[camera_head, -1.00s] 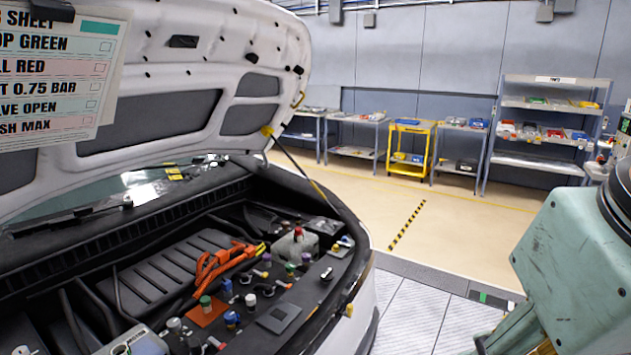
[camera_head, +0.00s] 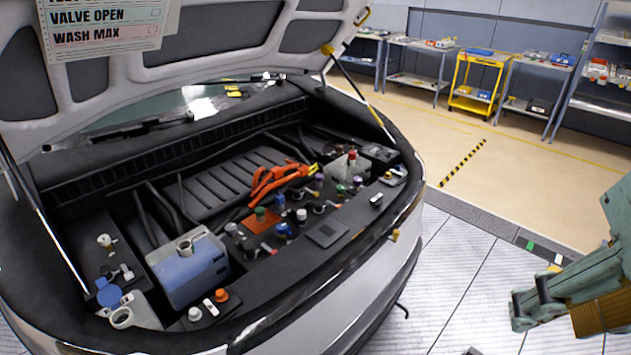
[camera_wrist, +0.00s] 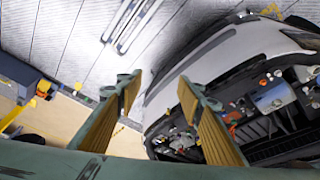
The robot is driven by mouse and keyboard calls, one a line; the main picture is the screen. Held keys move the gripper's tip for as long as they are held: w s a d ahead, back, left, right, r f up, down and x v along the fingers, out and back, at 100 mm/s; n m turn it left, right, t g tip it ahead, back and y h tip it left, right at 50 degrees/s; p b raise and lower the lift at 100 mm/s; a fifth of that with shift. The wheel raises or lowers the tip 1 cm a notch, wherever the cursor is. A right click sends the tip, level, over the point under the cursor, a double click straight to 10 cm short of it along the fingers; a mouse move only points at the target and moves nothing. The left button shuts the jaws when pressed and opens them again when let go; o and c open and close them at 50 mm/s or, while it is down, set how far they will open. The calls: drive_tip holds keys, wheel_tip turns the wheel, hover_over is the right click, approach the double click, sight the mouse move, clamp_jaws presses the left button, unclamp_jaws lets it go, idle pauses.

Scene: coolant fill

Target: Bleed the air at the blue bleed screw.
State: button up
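The open engine bay holds a row of coloured caps and fittings. A blue fitting (camera_head: 284,230) stands by the orange plate, and a smaller blue one (camera_head: 280,201) sits just behind it. I cannot tell which is the bleed screw. My gripper (camera_head: 535,304) is at the right of the head view, outside the car and well apart from the bay. In the wrist view my gripper (camera_wrist: 160,86) has its two tan-padded fingers spread with nothing between them. The wrist view also shows the engine bay (camera_wrist: 262,125) at the right, too small to single out the screw.
Orange cables (camera_head: 275,182), a blue-grey tank (camera_head: 188,268) and several caps crowd the bay. The raised hood (camera_head: 220,52) and its strut (camera_head: 362,95) stand over it. A hanging sheet (camera_head: 105,25) is at upper left. The floor (camera_head: 465,270) between car and gripper is clear.

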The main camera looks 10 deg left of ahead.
drive_tip(key=w+a+r+n+g, duration=0.1)
drive_tip(key=w+a+r+n, duration=0.15)
drive_tip(key=w, duration=0.65)
drive_tip(key=w+a+r+n, duration=0.15)
drive_tip(key=w+a, duration=0.25)
drive_tip(key=w, duration=0.4)
drive_tip(key=w+a+f+n+g, duration=0.1)
drive_tip(key=w+a+f+n, duration=0.15)
drive_tip(key=w+a, duration=0.5)
drive_tip(key=w+a+f+n, duration=0.1)
drive_tip(key=w+a+n, duration=0.3)
drive_tip(key=w, duration=0.6)
drive_tip(key=n+g+p, duration=0.2)
drive_tip(key=n, duration=0.7)
hover_over(281, 226)
wheel_tip(281, 226, down, 28)
drive_tip(key=shift+r, duration=0.25)
drive_tip(key=shift+f+b, duration=0.8)
drive_tip(key=shift+f, duration=6.05)
